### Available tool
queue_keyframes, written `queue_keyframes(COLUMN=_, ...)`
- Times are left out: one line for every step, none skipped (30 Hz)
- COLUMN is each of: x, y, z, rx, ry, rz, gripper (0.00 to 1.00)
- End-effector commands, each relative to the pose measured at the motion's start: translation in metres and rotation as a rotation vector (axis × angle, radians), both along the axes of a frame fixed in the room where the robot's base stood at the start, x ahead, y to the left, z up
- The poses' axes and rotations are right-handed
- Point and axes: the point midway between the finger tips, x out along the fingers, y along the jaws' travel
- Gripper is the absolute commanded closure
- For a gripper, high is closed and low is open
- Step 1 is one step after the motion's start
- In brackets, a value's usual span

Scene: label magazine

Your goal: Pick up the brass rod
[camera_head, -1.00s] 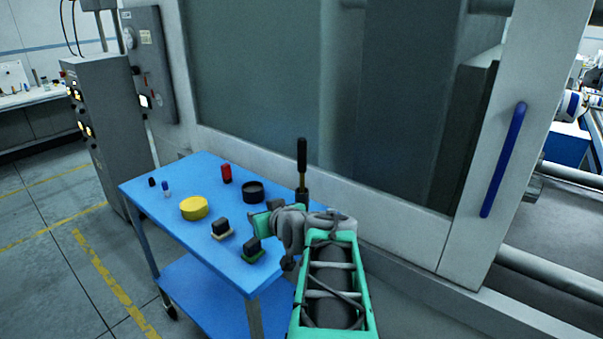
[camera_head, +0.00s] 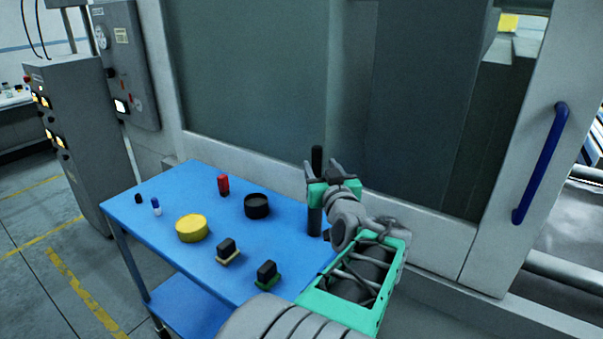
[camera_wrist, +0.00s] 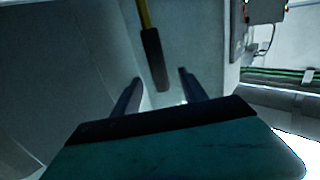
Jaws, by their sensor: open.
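The brass rod stands upright at the back right of the blue table. In the head view its dark top (camera_head: 317,158) and its dark lower part (camera_head: 315,222) show, and my gripper hides the brass middle. In the wrist view its black end (camera_wrist: 155,60) and a short yellow brass stretch (camera_wrist: 144,14) show. My gripper (camera_head: 321,172) is open at the rod's middle height. In the wrist view the black end appears between my two fingers (camera_wrist: 160,76), with a gap on each side. I cannot tell how deep the rod lies between them.
The blue table (camera_head: 190,262) also holds a yellow disc (camera_head: 192,229), a black round piece (camera_head: 257,206), a red cylinder (camera_head: 223,185), a small blue-and-white piece (camera_head: 156,206) and two black blocks on small bases (camera_head: 228,251). A large cabinet with a blue handle (camera_head: 540,165) stands behind.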

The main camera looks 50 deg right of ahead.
Motion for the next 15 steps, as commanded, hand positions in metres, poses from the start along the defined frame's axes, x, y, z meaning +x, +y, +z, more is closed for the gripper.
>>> queue_keyframes(x=-0.001, y=-0.001, z=0.0, rx=-0.001, ry=-0.002, rz=-0.003, gripper=0.49)
queue_keyframes(x=-0.001, y=-0.002, z=0.001, rx=-0.001, ry=-0.002, rz=-0.003, gripper=0.49)
queue_keyframes(x=0.001, y=-0.004, z=0.001, rx=-0.001, ry=-0.002, rz=-0.005, gripper=0.49)
queue_keyframes(x=0.003, y=-0.007, z=0.002, rx=-0.001, ry=-0.002, rz=-0.006, gripper=0.49)
queue_keyframes(x=0.005, y=-0.01, z=0.001, rx=0.0, ry=-0.001, rz=-0.006, gripper=0.49)
queue_keyframes(x=0.009, y=-0.014, z=0.002, rx=0.001, ry=-0.002, rz=-0.008, gripper=0.49)
queue_keyframes(x=0.011, y=-0.018, z=0.001, rx=0.002, ry=-0.001, rz=-0.011, gripper=0.49)
queue_keyframes(x=0.013, y=-0.021, z=0.001, rx=0.002, ry=-0.001, rz=-0.013, gripper=0.49)
queue_keyframes(x=0.017, y=-0.026, z=0.002, rx=0.002, ry=-0.001, rz=-0.015, gripper=0.49)
queue_keyframes(x=0.019, y=-0.029, z=0.002, rx=0.002, ry=-0.001, rz=-0.017, gripper=0.49)
queue_keyframes(x=0.022, y=-0.034, z=0.002, rx=0.002, ry=0.0, rz=-0.018, gripper=0.49)
queue_keyframes(x=0.027, y=-0.039, z=0.002, rx=0.003, ry=0.0, rz=-0.018, gripper=0.49)
queue_keyframes(x=0.032, y=-0.043, z=0.003, rx=0.002, ry=0.0, rz=-0.018, gripper=0.49)
queue_keyframes(x=0.035, y=-0.047, z=0.002, rx=0.003, ry=0.0, rz=-0.019, gripper=0.49)
queue_keyframes(x=0.041, y=-0.051, z=0.002, rx=0.001, ry=0.0, rz=-0.018, gripper=0.49)
